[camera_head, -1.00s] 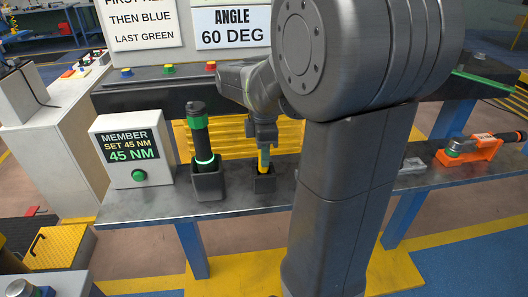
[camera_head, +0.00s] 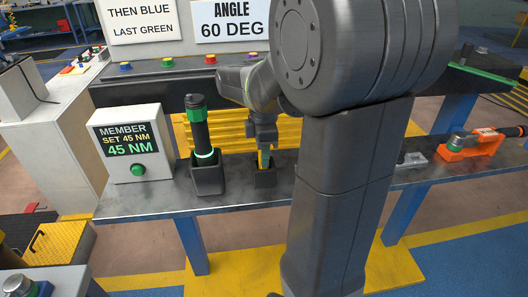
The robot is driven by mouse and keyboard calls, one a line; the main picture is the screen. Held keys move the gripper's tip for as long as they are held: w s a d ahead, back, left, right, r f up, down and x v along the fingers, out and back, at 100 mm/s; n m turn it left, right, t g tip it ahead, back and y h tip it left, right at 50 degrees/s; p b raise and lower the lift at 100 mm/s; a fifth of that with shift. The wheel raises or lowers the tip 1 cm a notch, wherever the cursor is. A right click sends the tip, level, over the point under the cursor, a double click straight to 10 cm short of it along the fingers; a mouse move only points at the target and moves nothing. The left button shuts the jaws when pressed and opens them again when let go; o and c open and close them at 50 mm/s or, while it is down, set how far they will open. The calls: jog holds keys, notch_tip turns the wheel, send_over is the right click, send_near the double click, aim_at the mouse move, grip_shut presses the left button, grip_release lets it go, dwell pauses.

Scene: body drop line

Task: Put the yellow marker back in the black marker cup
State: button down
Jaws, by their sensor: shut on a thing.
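The yellow marker (camera_head: 263,158) is upright under my gripper (camera_head: 263,147), which is shut on its upper part. The black marker cup (camera_head: 265,178) stands on the grey bench, directly below my gripper. The marker's lower end meets the cup's opening and seems to be inside it, but how deep it sits is hidden by the cup wall. My arm hides the bench just right of the cup.
A black and green tool (camera_head: 201,131) stands in a larger black holder (camera_head: 207,177) left of the cup. A white box with a green button (camera_head: 131,143) is farther left. An orange holder with a tool (camera_head: 470,149) lies at the right. Bare bench (camera_head: 237,190) lies in front.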

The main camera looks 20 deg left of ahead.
jog(key=shift+f, duration=0.2)
jog(key=c, duration=1.2)
grip_release()
jog(key=shift+r, duration=0.15)
jog(key=shift+r+p, duration=3.15)
jog(key=shift+r, duration=0.3)
jog(key=shift+f, duration=0.25)
notch_tip(320, 180, down, 7)
jog(key=b, duration=0.6)
jog(key=shift+r, duration=0.15)
jog(key=shift+r, duration=0.15)
